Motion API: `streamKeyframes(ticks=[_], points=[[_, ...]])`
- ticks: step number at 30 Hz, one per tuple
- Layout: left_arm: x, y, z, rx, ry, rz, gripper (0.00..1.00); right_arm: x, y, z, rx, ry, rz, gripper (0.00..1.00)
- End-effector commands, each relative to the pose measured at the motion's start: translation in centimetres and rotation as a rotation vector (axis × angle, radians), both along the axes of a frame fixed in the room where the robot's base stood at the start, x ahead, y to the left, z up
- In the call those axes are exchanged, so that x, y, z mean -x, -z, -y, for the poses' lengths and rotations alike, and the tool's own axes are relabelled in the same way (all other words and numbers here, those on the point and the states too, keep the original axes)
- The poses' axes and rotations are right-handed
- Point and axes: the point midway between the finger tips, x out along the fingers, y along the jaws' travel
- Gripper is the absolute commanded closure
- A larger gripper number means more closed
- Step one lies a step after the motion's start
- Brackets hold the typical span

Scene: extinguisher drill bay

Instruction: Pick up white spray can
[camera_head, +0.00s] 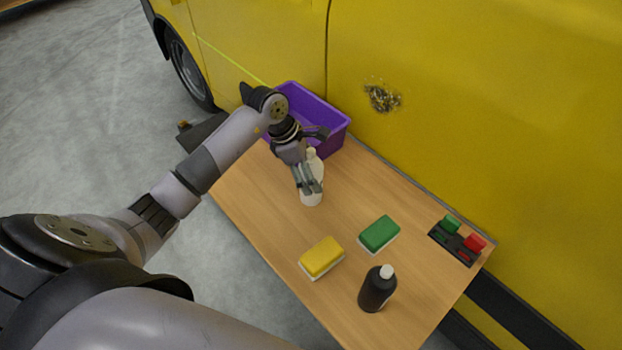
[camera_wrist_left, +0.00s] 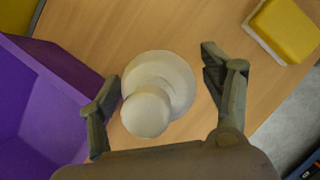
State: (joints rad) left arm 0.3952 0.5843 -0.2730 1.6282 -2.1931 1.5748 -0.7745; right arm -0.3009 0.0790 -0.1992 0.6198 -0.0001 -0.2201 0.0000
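The white spray can (camera_head: 314,172) stands upright on the wooden table, just in front of the purple bin. It shows from above in the left wrist view (camera_wrist_left: 158,90), with its round cap toward the camera. My left gripper (camera_head: 308,186) is at the can, its fingers partly covering it in the head view. In the left wrist view the left gripper (camera_wrist_left: 160,92) is open, one finger on each side of the can, with a gap at least on the right side. Whether the left finger touches the can is hard to tell. My right gripper is not in view.
The purple bin (camera_head: 334,119) stands at the table's far end, close to the left gripper. A yellow sponge (camera_head: 321,256), a green sponge (camera_head: 379,233), a black bottle (camera_head: 377,288) and a black tray (camera_head: 452,244) with green and red items are on the table (camera_head: 255,208). A yellow vehicle (camera_head: 470,90) borders it.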

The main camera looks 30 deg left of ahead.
Motion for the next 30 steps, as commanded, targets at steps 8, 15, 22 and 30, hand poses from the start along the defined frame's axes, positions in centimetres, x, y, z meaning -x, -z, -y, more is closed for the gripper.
streamKeyframes(ticks=[8, 15, 22, 30], points=[[0.00, -0.05, -0.01, 0.000, 0.000, 0.000, 0.47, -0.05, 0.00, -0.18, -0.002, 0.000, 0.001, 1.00], [0.00, -0.07, -0.02, 0.000, 0.000, 0.000, 0.63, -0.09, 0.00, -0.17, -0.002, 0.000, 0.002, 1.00], [-0.01, -0.08, -0.03, 0.000, 0.000, 0.000, 0.78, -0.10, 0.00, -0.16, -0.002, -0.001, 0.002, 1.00], [-0.07, -0.17, -0.03, 0.001, -0.001, 0.003, 0.92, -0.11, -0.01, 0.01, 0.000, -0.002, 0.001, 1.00]])
